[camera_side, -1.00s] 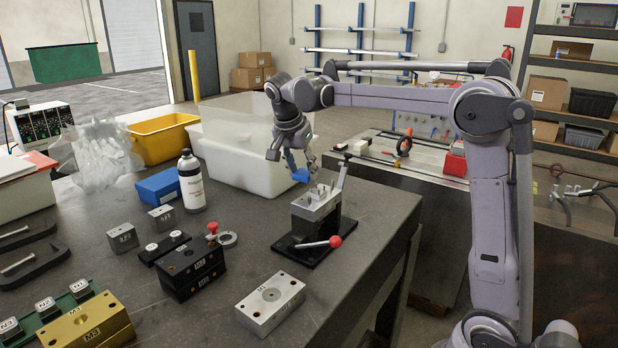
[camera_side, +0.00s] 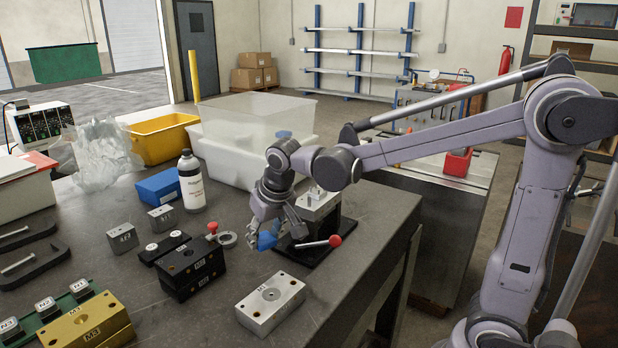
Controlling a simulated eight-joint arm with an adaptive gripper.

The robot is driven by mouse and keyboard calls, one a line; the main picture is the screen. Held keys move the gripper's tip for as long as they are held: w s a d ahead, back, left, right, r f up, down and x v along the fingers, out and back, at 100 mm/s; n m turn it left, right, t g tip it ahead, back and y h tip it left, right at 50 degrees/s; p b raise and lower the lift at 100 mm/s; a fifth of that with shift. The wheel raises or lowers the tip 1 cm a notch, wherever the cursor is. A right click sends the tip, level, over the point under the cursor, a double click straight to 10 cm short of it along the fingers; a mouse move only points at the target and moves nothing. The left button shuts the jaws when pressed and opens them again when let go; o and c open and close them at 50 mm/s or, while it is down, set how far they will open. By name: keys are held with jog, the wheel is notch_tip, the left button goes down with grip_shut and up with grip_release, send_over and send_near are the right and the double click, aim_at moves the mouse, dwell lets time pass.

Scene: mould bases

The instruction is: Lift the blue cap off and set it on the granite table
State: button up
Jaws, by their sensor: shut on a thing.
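My gripper (camera_side: 265,234) is shut on the blue cap (camera_side: 267,242) and holds it low at the left edge of the grey clamp fixture. Whether the cap touches the granite table (camera_side: 222,268) or hangs just above it, I cannot tell. The fixture's steel block (camera_side: 318,212) stands on a black base plate (camera_side: 318,252) with a red-knobbed lever; my wrist partly hides the block.
A silver block (camera_side: 270,300) lies in front, and a black block (camera_side: 192,268) with a red knob stands to the left. A white bottle (camera_side: 191,182), a blue box (camera_side: 160,186) and a translucent bin (camera_side: 235,160) stand behind. Bare table lies between the silver and black blocks.

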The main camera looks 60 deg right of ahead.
notch_tip(320, 180, up, 19)
jog(key=m+g+h, duration=0.1)
jog(key=m+h, duration=0.1)
jog(key=m, duration=0.4)
send_over(372, 204)
jog(key=s+a, duration=0.1)
jog(key=shift+a+f, duration=0.15)
jog(key=shift+f, duration=12.45)
jog(key=shift+f, duration=0.6)
jog(key=o, duration=1.2)
